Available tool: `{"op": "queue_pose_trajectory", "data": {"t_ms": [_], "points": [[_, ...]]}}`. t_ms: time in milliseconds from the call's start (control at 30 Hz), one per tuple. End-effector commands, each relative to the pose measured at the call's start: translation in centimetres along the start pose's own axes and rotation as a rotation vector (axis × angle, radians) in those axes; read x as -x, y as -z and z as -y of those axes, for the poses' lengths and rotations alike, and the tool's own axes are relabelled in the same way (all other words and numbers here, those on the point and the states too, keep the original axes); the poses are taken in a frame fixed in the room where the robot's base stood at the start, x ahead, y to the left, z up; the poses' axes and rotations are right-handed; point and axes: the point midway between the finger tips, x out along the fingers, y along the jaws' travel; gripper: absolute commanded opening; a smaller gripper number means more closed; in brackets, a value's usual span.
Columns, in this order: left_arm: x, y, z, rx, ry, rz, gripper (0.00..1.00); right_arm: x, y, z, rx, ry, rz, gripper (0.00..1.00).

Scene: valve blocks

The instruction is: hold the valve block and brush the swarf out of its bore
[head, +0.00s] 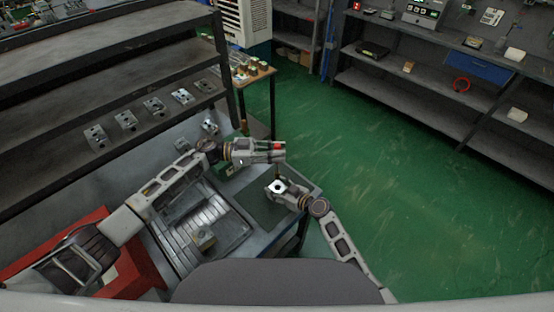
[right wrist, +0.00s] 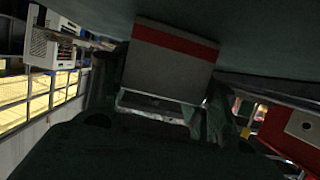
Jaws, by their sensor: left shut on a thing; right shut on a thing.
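The grey valve block (head: 279,187), with a dark bore facing up, is held by my right gripper (head: 281,190) over the front right of the bench. In the right wrist view, my right gripper's dark fingers close on a metallic piece (right wrist: 155,105), seen only in part. My left gripper (head: 280,151) is above and just behind the block, shut on a thin dark upright thing (head: 278,169), apparently the brush, mostly hidden by the fingers. Its lower end is near the bore; I cannot tell whether it is inside. Swarf cannot be made out.
Several similar blocks (head: 125,120) stand in a row behind the bench. A dark mat (head: 262,208) lies under my right gripper. Green floor (head: 390,190) is open to the right.

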Motion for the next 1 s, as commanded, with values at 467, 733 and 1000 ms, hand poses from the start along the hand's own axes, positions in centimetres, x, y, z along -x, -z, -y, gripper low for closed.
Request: {"op": "queue_pose_trajectory", "data": {"t_ms": [467, 733, 1000], "points": [[0.0, 0.0, 0.0, 0.000, 0.000, 0.000, 0.00, 0.0, 0.0, 0.0, 0.000, 0.000, 0.000, 0.82], [0.0, 0.0, 0.0, 0.000, 0.000, 0.000, 0.00, 0.2, 0.0, 0.0, 0.000, 0.000, 0.000, 0.82], [0.0, 0.0, 0.0, 0.000, 0.000, 0.000, 0.00, 1.7, -0.1, -0.1, 0.000, -0.001, 0.001, 0.82]]}}
